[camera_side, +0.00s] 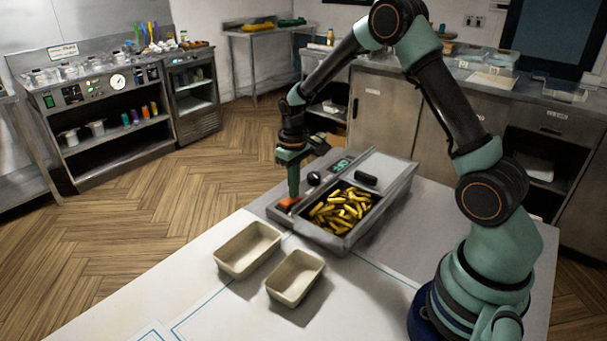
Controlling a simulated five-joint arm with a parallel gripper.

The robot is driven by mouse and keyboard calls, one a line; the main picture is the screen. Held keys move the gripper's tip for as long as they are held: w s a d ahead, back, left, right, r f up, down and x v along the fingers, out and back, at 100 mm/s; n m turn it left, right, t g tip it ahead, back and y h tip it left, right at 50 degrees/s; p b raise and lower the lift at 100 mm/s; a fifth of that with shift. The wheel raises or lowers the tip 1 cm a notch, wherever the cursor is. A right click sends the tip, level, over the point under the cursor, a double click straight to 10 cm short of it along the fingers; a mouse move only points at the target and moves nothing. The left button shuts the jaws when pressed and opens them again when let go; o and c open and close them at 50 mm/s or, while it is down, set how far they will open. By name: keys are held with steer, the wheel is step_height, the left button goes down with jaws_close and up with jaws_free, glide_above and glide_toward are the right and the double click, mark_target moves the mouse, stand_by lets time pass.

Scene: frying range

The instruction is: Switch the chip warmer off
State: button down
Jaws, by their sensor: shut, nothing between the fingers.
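The chip warmer (334,241) is a grey metal unit on the white table, with an open bin of yellow chips (342,207). A green-lit display (342,164) and a round black knob (314,178) are at its back left. An orange-red switch (286,204) sits at its left end. My gripper (293,193) is shut and empty, pointing down at this switch. Its tip is at or just above the switch; I cannot tell whether they touch. The tip partly covers the switch, so its position is unclear.
Two empty beige trays, one (247,249) at left and a smaller one (295,278) at right, stand in front of the warmer. A black handle (366,179) lies on its grey lid (385,170). The table's front left is mostly clear.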

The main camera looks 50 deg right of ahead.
step_height(320, 180, up, 7)
stand_by(0.8)
steer(key=s+a+r+t, duration=0.2)
steer(key=s+a+r, duration=0.2)
steer(key=s+r, duration=0.3)
steer(key=s+a+r+t, duration=0.3)
steer(key=s+r, duration=0.3)
steer(key=s, duration=0.3)
steer(key=shift+s+a+r+t, duration=0.2)
steer(key=shift+a+r+t, duration=0.15)
steer(key=shift+a, duration=0.35)
steer(key=shift+r, duration=0.1)
